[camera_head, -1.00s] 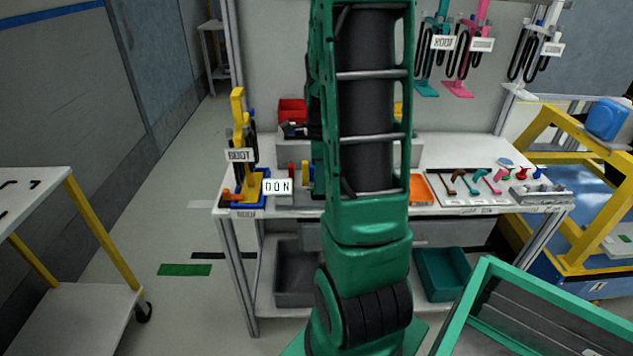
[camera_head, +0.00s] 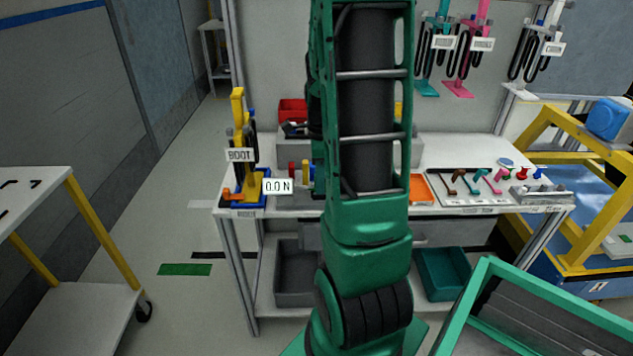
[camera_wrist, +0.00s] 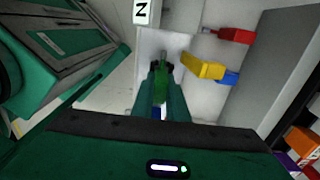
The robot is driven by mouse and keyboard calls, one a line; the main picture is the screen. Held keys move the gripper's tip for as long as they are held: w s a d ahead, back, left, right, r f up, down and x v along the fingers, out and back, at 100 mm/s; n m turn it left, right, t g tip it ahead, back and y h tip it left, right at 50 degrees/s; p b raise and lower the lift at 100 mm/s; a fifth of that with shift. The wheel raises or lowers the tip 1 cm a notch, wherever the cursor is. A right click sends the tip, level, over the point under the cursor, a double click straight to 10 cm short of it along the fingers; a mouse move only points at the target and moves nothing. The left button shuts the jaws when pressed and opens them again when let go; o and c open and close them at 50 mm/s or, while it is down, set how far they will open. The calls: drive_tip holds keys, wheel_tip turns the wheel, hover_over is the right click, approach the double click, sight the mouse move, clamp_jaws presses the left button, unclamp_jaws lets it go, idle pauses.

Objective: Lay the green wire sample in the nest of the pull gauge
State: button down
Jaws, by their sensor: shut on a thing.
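In the wrist view my gripper (camera_wrist: 161,76) is shut on a small green piece, which I take to be the green wire sample (camera_wrist: 162,88). The sample sits between the dark fingertips, over a pale plate (camera_wrist: 165,42) beside a white display marked N (camera_wrist: 146,13). I cannot tell whether the sample touches the plate. In the head view the pull gauge's display (camera_head: 277,186) reads 0.0 N at the left of the bench. The nest cannot be made out clearly. My gripper and the sample are hidden behind my arm in the head view.
A yellow fixture labelled BOOT (camera_head: 240,155) stands left of the display. An orange tray (camera_head: 421,190) and several coloured hooked parts lie at the bench's right.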

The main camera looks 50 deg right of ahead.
drive_tip(key=shift+f, duration=0.4)
drive_tip(key=shift+r, duration=0.2)
drive_tip(key=shift+r, duration=0.2)
drive_tip(key=shift+r, duration=0.15)
idle(0.4)
